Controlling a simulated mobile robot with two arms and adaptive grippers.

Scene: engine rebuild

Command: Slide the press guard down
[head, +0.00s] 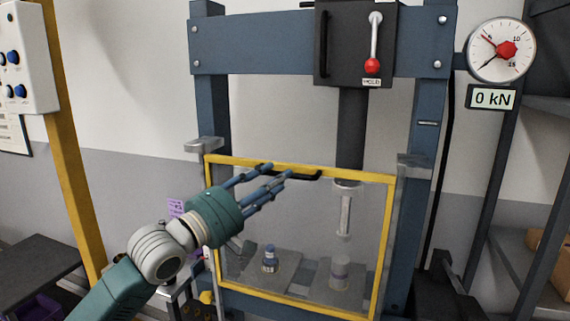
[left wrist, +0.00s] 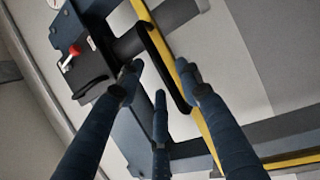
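The press guard (head: 384,255) is a clear panel in a yellow frame, standing across the lower front of the blue press. Its top bar carries a black handle (head: 306,177), and parts inside show through the panel. My left gripper (head: 278,171) reaches in from the left, its fingertips at the left end of the handle. In the left wrist view the fingers (left wrist: 160,82) are spread, with the black handle (left wrist: 168,78) running between their tips. I cannot tell whether they touch it. The yellow bar (left wrist: 187,85) lies just behind. My right gripper is out of view.
The press frame (head: 270,42) carries a red-knobbed lever (head: 373,45). A dial gauge (head: 500,48) and a display reading 0 kN (head: 492,98) are at right. A yellow post (head: 72,190) stands at left. Grey brackets (head: 204,145) flank the guard's top.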

